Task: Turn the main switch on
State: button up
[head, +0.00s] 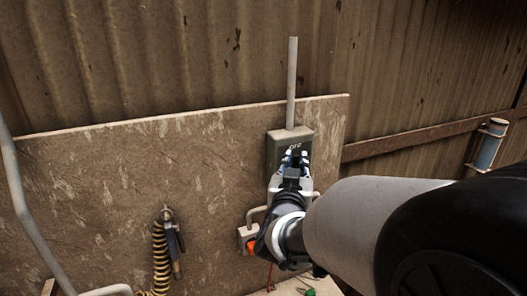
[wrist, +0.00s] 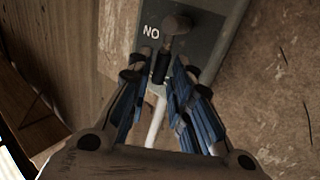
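The main switch is a grey box (head: 277,150) on the wall panel, with small lettering near its top that looks like OFF. The wrist view shows the box (wrist: 215,38) upside down, with its ON mark (wrist: 151,32) reading as NO. A lever (wrist: 177,25) with a dark rounded end and black shaft stands out from the box's face. My gripper (head: 293,158) is in front of the box and hides the lever in the head view. In the wrist view my gripper (wrist: 162,66) is open, its blue-padded fingers on either side of the black shaft. Contact cannot be told.
A grey conduit (head: 292,80) rises from the box. A smaller box with an orange-red part (head: 251,245) is just below left of my gripper. A yellow coiled hose (head: 160,255) hangs on the panel (head: 110,190). A blue cylinder (head: 488,148) is at the right.

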jog(key=shift+w+d, duration=0.15)
jog(key=shift+w, duration=0.25)
grip_shut()
